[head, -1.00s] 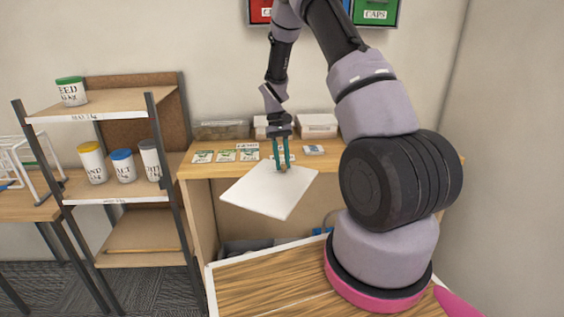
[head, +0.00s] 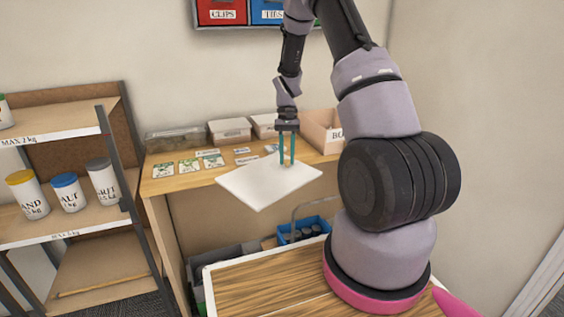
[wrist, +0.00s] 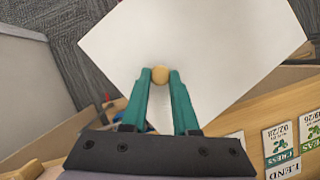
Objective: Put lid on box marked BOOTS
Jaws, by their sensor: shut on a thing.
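My gripper (head: 287,162) is shut on the round wooden knob (wrist: 160,73) of a flat white lid (head: 262,186). The lid hangs roughly level in the air, in front of the wooden shelf unit's top. It fills much of the upper wrist view (wrist: 200,45). A cardboard-coloured box (head: 318,131) stands on the unit at the right. Its label shows only "BO"; my arm hides the rest. The lid is apart from this box, to its left and nearer to me.
Seed packets (head: 188,165) lie on the unit top (head: 160,184). Lidded containers (head: 230,131) stand along its back. A blue crate (head: 304,228) sits below.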

